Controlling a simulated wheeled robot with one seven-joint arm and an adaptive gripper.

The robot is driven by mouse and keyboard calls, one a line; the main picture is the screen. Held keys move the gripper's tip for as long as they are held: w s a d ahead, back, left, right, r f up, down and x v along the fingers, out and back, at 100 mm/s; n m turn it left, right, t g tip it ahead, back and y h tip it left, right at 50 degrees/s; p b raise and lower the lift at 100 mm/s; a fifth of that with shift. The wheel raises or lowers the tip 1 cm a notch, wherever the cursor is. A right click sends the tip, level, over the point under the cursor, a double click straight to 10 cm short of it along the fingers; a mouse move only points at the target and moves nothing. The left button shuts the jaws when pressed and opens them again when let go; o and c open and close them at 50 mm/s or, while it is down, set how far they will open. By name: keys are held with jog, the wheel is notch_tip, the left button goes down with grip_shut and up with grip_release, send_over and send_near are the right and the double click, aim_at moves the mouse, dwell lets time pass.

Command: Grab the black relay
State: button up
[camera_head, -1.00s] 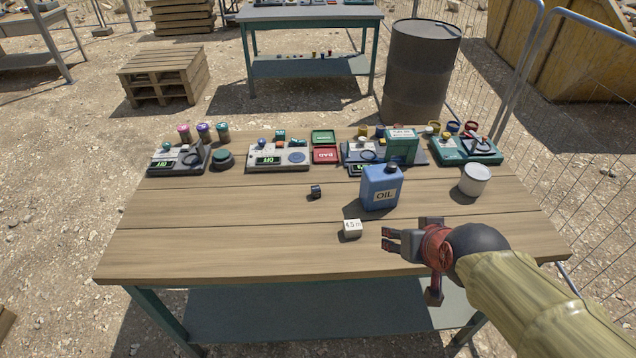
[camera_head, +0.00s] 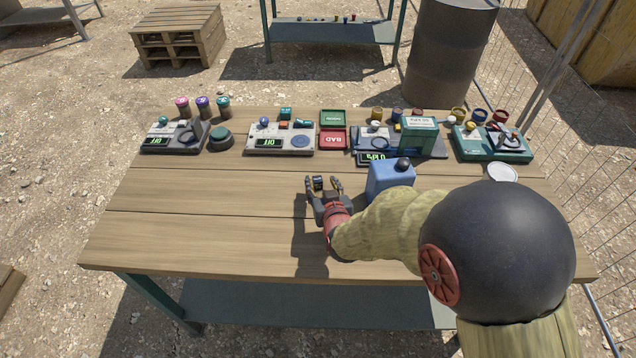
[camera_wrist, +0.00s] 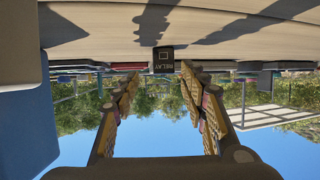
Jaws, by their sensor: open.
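The black relay (camera_head: 318,182) is a small dark block on the wooden table. In the wrist view the relay (camera_wrist: 164,59) shows its "RELAY" label upside down, as the whole view is inverted. My gripper (camera_head: 323,187) is open, low over the table, its fingers pointing away from me. In the head view the relay shows between or just beyond the fingertips. In the wrist view it sits ahead, centred between the two open fingers (camera_wrist: 157,92). I cannot tell whether either finger touches it.
The blue oil can (camera_head: 388,180) stands close to the right of my gripper, partly hidden by my arm. Devices line the back: a scale (camera_head: 281,139), a red tray (camera_head: 332,139) and a green unit (camera_head: 493,146). The table's left side (camera_head: 190,200) is clear.

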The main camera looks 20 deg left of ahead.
aim_at(317, 178)
jog(key=x, duration=0.2)
jog(key=b+x, duration=0.1)
jog(key=shift+w+a+f+b, duration=0.15)
jog(key=shift+a+f+b, duration=0.15)
jog(key=shift+a, duration=0.1)
jog(key=shift+w+a, duration=0.2)
jog(key=shift+w, duration=0.25)
jog(key=shift+c, duration=0.3)
jog(key=c, duration=1.1)
